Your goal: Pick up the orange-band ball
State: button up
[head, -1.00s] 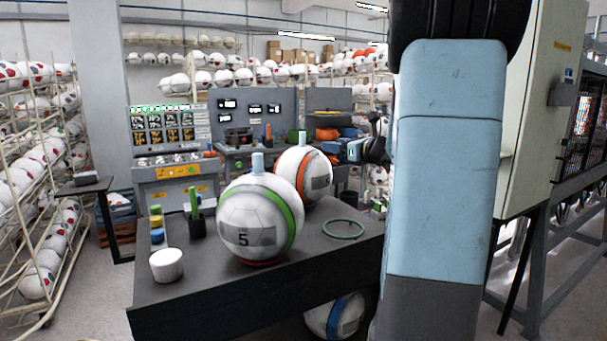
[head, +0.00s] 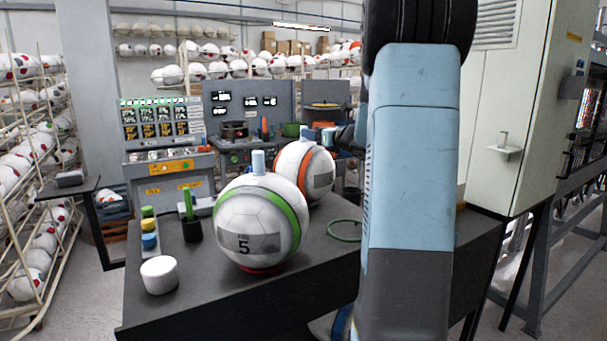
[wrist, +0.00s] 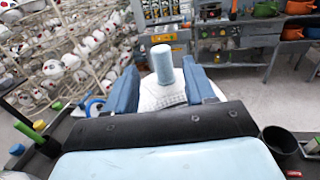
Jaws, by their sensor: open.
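The orange-band ball (head: 318,171) is white with an orange stripe and stands on the dark table, partly behind the green-band ball (head: 245,225). My gripper (head: 322,135) is at the orange-band ball's top, mostly hidden behind my arm in the head view. In the wrist view my open gripper (wrist: 160,70) has its two blue fingers on either side of a light blue peg (wrist: 162,64) on top of a white ball (wrist: 160,96). That ball's band is hidden there. I cannot tell whether the fingers touch the peg.
The green-band ball stands in front with its own upright peg (head: 258,162). A white cylinder (head: 159,275), a dark cup with a green stick (head: 192,230) and a green ring (head: 345,230) are on the table. A large pale cabinet (head: 515,110) stands at the right.

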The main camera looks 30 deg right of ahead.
aim_at(304, 141)
jog(key=shift+x, duration=3)
jog(key=shift+d, duration=0.1)
jog(key=shift+c, duration=0.3)
grip_shut()
jog(key=shift+r, duration=0.1)
